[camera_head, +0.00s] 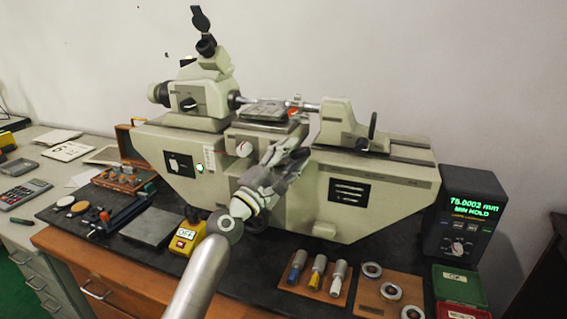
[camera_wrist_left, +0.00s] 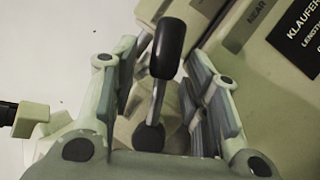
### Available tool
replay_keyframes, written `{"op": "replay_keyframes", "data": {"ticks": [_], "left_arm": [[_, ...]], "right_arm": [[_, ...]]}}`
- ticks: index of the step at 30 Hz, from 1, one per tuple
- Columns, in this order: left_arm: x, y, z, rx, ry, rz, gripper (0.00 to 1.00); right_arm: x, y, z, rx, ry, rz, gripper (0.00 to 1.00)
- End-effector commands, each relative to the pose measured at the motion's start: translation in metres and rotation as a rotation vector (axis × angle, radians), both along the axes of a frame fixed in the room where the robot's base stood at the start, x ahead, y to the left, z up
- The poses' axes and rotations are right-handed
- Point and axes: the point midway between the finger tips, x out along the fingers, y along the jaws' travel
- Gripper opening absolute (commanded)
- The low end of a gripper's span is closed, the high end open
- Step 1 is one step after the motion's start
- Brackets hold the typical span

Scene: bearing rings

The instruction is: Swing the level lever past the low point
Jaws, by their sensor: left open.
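A lever with a black rounded grip (camera_wrist_left: 168,48) on a thin metal rod stands between the fingers of my left gripper (camera_wrist_left: 162,85) in the left wrist view. The fingers are open, one on each side of the lever, with gaps between them and the rod. In the head view my left gripper (camera_head: 288,158) is at the front of the pale measuring machine (camera_head: 400,180), below its middle stage. It hides the lever there. My right gripper is not in view.
The display box (camera_head: 474,215) at right reads 75.0002 mm and MIN HOLD. A board with several handled gauges (camera_head: 317,272) and a board with rings (camera_head: 390,291) lie in front. A yellow box (camera_head: 187,238) and wooden tray (camera_head: 125,178) stand left.

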Motion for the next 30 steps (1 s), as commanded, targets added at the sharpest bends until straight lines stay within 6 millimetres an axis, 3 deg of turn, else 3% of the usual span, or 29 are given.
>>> {"op": "replay_keyframes", "data": {"ticks": [5, 18, 30], "left_arm": [[-0.012, 0.010, -0.007, 0.001, 0.002, 0.001, 0.42], [-0.074, 0.055, -0.034, 0.002, 0.002, 0.002, 0.42], [-0.091, 0.066, -0.039, 0.000, 0.000, 0.001, 0.42]], "right_arm": [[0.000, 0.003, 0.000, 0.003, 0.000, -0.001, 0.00], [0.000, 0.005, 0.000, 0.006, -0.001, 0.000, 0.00], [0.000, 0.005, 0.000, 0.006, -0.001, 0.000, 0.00]]}}
